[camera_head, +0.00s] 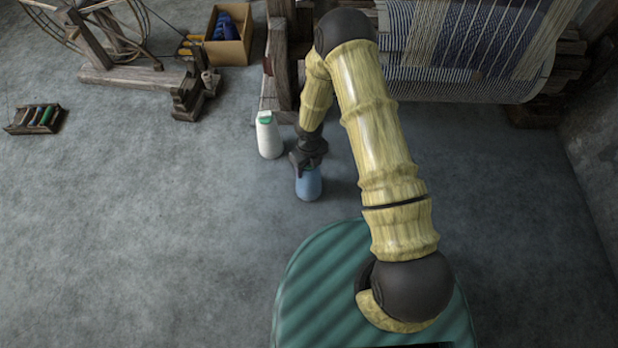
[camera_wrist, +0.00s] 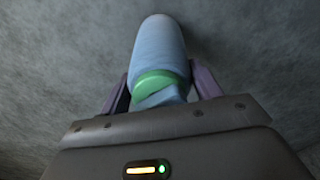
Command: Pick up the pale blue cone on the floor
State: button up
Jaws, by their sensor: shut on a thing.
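The pale blue cone (camera_head: 308,186) is upright under my gripper in the head view, just right of a white cone. In the wrist view the cone (camera_wrist: 160,48) extends away from between the fingers, with a green band (camera_wrist: 158,84) near its top end. My gripper (camera_head: 306,166) points down and is shut on the cone's upper part. In the wrist view my gripper (camera_wrist: 160,92) has one purple-grey finger on each side of the cone. I cannot tell whether the cone's base touches the floor.
A white cone with a green top (camera_head: 269,137) stands close to the left. The wooden loom (camera_head: 460,85) is behind. A cardboard box (camera_head: 229,48), a spinning wheel (camera_head: 110,60) and a small bobbin rack (camera_head: 36,119) lie further left. Open grey floor (camera_head: 160,220) stretches left.

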jog(key=shift+r+p, duration=3.3)
jog(key=shift+r, duration=1.75)
